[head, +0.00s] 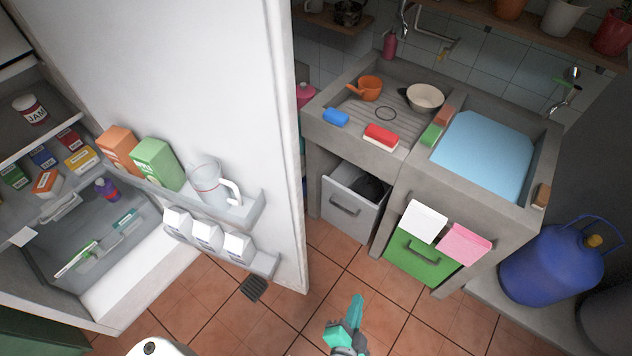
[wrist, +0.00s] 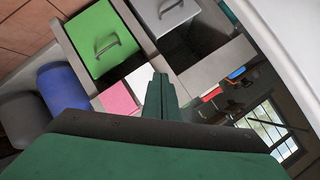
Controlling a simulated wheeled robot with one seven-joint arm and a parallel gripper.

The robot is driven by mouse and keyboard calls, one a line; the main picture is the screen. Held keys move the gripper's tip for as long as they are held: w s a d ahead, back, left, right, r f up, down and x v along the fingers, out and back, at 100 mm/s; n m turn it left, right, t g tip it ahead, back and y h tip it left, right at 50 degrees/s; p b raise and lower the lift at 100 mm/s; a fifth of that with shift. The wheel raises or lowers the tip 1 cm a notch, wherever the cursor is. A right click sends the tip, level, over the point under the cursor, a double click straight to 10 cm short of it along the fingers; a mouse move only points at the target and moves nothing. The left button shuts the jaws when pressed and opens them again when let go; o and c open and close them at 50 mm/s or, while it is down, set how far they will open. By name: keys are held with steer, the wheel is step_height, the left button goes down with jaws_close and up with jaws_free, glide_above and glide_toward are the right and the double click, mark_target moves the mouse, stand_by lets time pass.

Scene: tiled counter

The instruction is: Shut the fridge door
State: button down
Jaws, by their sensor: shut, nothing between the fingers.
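The white fridge door (head: 235,90) stands wide open in the head view, its inner side with shelves turned toward the left. The fridge interior (head: 120,245) shows at the left with food boxes and a jam jar. Part of a white panel, which may be the door, shows at the top right of the wrist view. My gripper (head: 357,308) is at the bottom of the head view, right of the door's free edge and apart from it. Its green fingers (wrist: 161,84) are shut and empty in the wrist view.
A concrete sink counter (head: 400,165) stands at the right, with a grey drawer (head: 352,205) pulled out and a green drawer front (head: 420,258) below hanging cloths. A blue gas bottle (head: 555,262) stands far right. The tiled floor (head: 310,325) around my gripper is clear.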

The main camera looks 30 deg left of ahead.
steer(key=w+a+r+g+y, duration=0.1)
steer(key=w+a+r+y, duration=0.1)
steer(key=w+a+y, duration=0.3)
steer(key=w+a+r+g+y, duration=0.1)
steer(key=w+a+r+y, duration=0.15)
steer(key=w, duration=0.55)
steer(key=w+a+r+n+g+y, duration=0.2)
steer(key=a+r+n+g+y, duration=0.15)
steer(key=r, duration=0.55)
steer(key=w+a+r+n+g+y, duration=0.2)
steer(key=r+g+y, duration=0.2)
steer(key=r, duration=0.5)
steer(key=w+a, duration=0.1)
steer(key=a, duration=0.9)
steer(key=s, duration=0.2)
steer(key=s+d, duration=0.1)
steer(key=s, duration=0.1)
steer(key=shift+r, duration=0.15)
steer(key=shift+w+m, duration=0.1)
steer(key=shift+m, duration=0.15)
